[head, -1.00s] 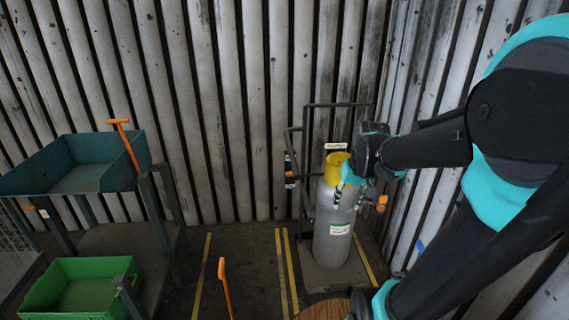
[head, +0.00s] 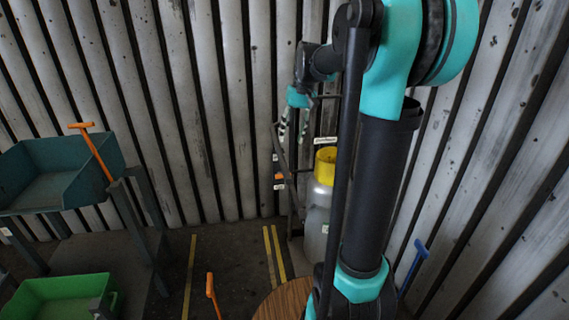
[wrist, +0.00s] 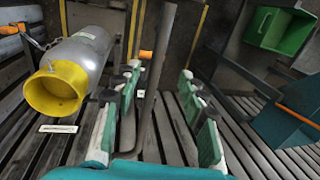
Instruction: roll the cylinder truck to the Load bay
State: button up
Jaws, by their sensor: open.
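The cylinder truck is a dark tube frame (head: 291,180) against the back wall. It carries a grey cylinder (head: 315,205) with a yellow collar (head: 325,165), partly hidden by my arm. My gripper (head: 293,120) is open above the left of the truck, fingers pointing down. In the wrist view, a dark bar (wrist: 157,60) runs between the open fingers (wrist: 161,75), apparently part of the truck frame; I cannot tell whether they touch it. The cylinder (wrist: 92,48) lies to the left there, with an orange grip (wrist: 146,54) by the bar. No readable Load bay sign shows.
Yellow floor lines (head: 269,257) run left of the truck. A teal bin (head: 50,180) on a stand and a green crate (head: 65,297) are at left. A round wooden top (head: 278,301) stands in front. Ribbed walls close the back and right.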

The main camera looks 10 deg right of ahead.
aim_at(285, 165)
jog(key=f, duration=0.3)
jog(key=a+f, duration=0.1)
jog(key=f, duration=0.3)
jog(key=a+f, duration=0.1)
jog(key=f, duration=0.3)
jog(key=shift+f, duration=0.1)
grip_shut()
